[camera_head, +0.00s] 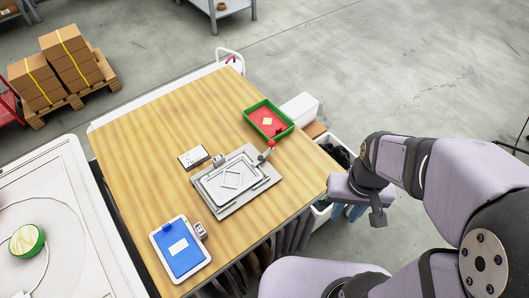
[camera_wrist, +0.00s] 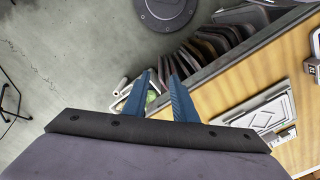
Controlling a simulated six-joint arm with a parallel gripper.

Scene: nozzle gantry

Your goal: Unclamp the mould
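The mould (camera_head: 234,181) is a grey plate with a raised rectangular frame and a diamond mark, lying flat on the wooden table. A clamp with a red-tipped handle (camera_head: 269,147) stands at its upper right edge; the handle tilts upward. I cannot tell whether the clamp presses on the mould. In the wrist view, part of the mould (camera_wrist: 262,108) shows at the right; the red handle is not visible there. My gripper (camera_wrist: 161,78) has two blue fingers apart with nothing between them. It hangs beyond the table's right edge, away from the mould.
On the table (camera_head: 150,150) are a green-rimmed red tray (camera_head: 268,120), a blue panel (camera_head: 180,247) in a white frame, and a white card (camera_head: 193,157). White bins (camera_head: 299,108) stand along the right edge. Dark curved parts (camera_wrist: 205,52) hang below the table's near edge.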

